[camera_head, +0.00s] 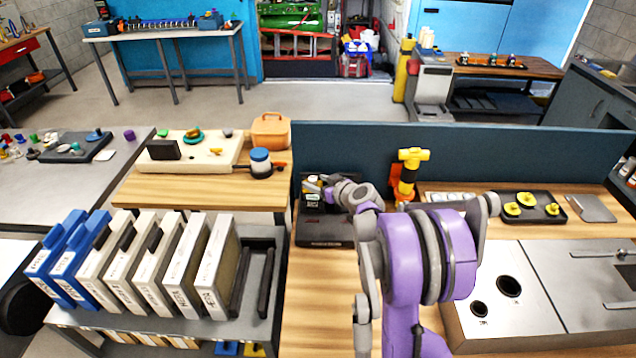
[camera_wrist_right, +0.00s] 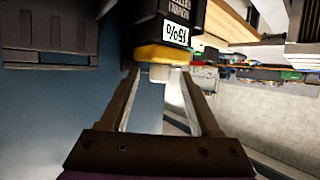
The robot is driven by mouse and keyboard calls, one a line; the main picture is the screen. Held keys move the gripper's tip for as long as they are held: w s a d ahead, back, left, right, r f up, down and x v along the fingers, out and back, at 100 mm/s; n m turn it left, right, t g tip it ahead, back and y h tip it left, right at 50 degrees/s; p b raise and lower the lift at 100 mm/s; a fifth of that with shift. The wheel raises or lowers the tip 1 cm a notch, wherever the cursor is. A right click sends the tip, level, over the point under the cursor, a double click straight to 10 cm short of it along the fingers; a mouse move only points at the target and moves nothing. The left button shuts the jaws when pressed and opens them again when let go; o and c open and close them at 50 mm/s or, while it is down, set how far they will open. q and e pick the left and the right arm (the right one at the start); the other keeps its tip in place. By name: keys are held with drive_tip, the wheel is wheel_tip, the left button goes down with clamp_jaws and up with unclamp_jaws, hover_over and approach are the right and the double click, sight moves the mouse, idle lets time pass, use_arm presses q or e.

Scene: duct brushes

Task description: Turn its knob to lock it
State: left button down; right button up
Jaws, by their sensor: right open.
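A small dark block with a yellow band and a white label (camera_wrist_right: 176,33) is at the top of the right wrist view. A short pale knob (camera_wrist_right: 159,73) sticks out below its yellow band. My right gripper (camera_wrist_right: 158,82) is open, with one finger on each side of the knob; I cannot tell whether they touch it. In the head view the dark block (camera_head: 312,189) stands on a black base (camera_head: 326,232) at the back of the wooden bench, and my right gripper (camera_head: 328,192) is beside it, partly hidden by its wrist. My left gripper is not in view.
A blue panel (camera_head: 350,150) rises behind the bench. A yellow and orange tool (camera_head: 409,170) stands right of the base. A black tray with yellow knobs (camera_head: 532,207) lies farther right. Several upright binder-like cases (camera_head: 170,265) fill a rack on the left.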

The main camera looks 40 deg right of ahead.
clamp_jaws()
drive_tip(key=shift+a+f+m+h+b, duration=0.2)
drive_tip(key=shift+a+m+h+b, duration=0.1)
drive_tip(key=shift+m+h, duration=0.2)
drive_tip(key=shift+s+a+r+m+g+h+b, duration=0.1)
drive_tip(key=shift+m+g+h+b, duration=0.1)
drive_tip(key=shift+m+h+b, duration=0.35)
drive_tip(key=shift+a+m+g+h+b, duration=0.1)
drive_tip(key=shift+m+g+h+b, duration=0.1)
drive_tip(key=shift+m+h+b, duration=0.35)
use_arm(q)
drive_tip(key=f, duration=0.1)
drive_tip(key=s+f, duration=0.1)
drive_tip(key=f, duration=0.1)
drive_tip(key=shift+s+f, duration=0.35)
use_arm(e)
drive_tip(key=shift+d+r, duration=0.1)
unclamp_jaws()
drive_tip(key=shift+w, duration=0.2)
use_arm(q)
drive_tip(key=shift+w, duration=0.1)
